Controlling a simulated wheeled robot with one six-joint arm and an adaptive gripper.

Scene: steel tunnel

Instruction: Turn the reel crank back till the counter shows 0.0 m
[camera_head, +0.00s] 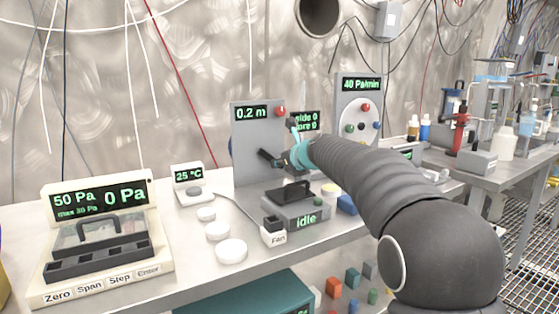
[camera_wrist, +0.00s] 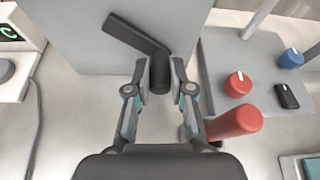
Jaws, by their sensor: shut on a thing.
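The grey reel panel (camera_head: 247,172) stands upright on the bench, and its counter (camera_head: 251,113) reads 0.2 m. The black crank (camera_head: 268,157) is on the panel's face. In the wrist view its arm (camera_wrist: 133,34) slants from upper left down to the handle (camera_wrist: 159,74). My gripper (camera_head: 287,158) is at the crank, its fingers on both sides of the handle in the wrist view (camera_wrist: 160,88), shut on it. In the head view my wrist hides part of the fingers.
A dial panel (camera_head: 358,100) reading 40 Pa/min stands at right. Below the crank is a grey box (camera_head: 296,213) showing "idle". A pressure gauge unit (camera_head: 98,240) stands at left.

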